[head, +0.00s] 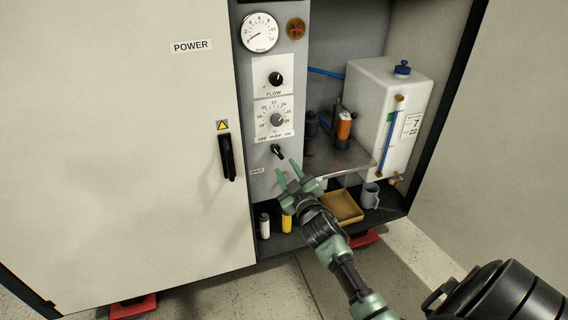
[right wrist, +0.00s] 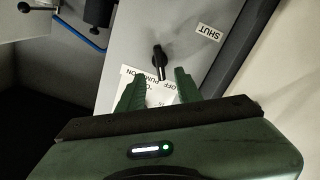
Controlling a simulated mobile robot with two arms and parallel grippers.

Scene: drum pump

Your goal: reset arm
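My right gripper (head: 287,167) reaches up from the lower right to the grey control panel (head: 259,104). Its two green fingers are apart with nothing between them. A small black lever switch (head: 277,151) is just beyond the fingertips. In the right wrist view the lever (right wrist: 160,60) stands ahead of the gap between the fingers (right wrist: 158,80), apparently not touched. A label reading OFF PUMP ON is partly covered by the fingers there, and a SHUT label (right wrist: 207,32) is beside the lever. My left gripper is not in view.
A cardboard tray (head: 342,206), a grey mug (head: 370,195) and a yellow bottle (head: 287,221) stand on the cabinet floor. The cabinet door (head: 130,130) fills the left.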

